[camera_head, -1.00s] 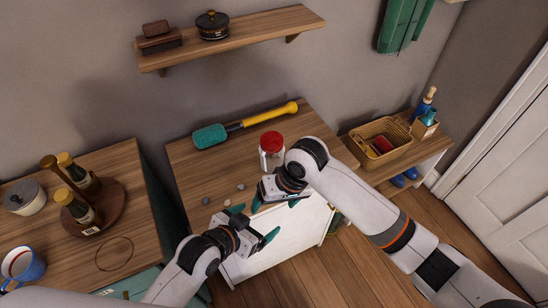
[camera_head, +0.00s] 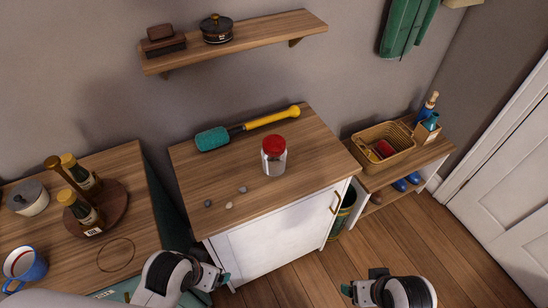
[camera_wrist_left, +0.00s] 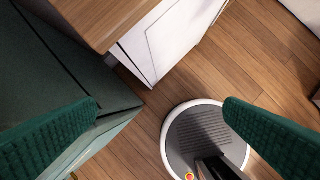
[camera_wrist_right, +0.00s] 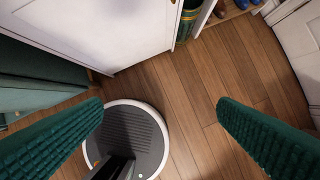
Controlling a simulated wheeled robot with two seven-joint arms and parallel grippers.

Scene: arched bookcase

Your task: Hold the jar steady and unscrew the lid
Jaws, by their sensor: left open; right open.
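A clear glass jar (camera_head: 274,163) with a red lid (camera_head: 274,146) stands upright on the wooden top of a white cabinet in the head view. The lid sits on the jar. My left gripper (camera_head: 222,280) is low in front of the cabinet, to the left of and well below the jar, open and empty. My right gripper (camera_head: 348,290) is low to the right, over the floor, open and empty. The jar is in neither wrist view.
A basket (camera_head: 362,152) stands on the lower bench at right. A left counter (camera_head: 130,195) holds bottles and a mug (camera_head: 22,266).

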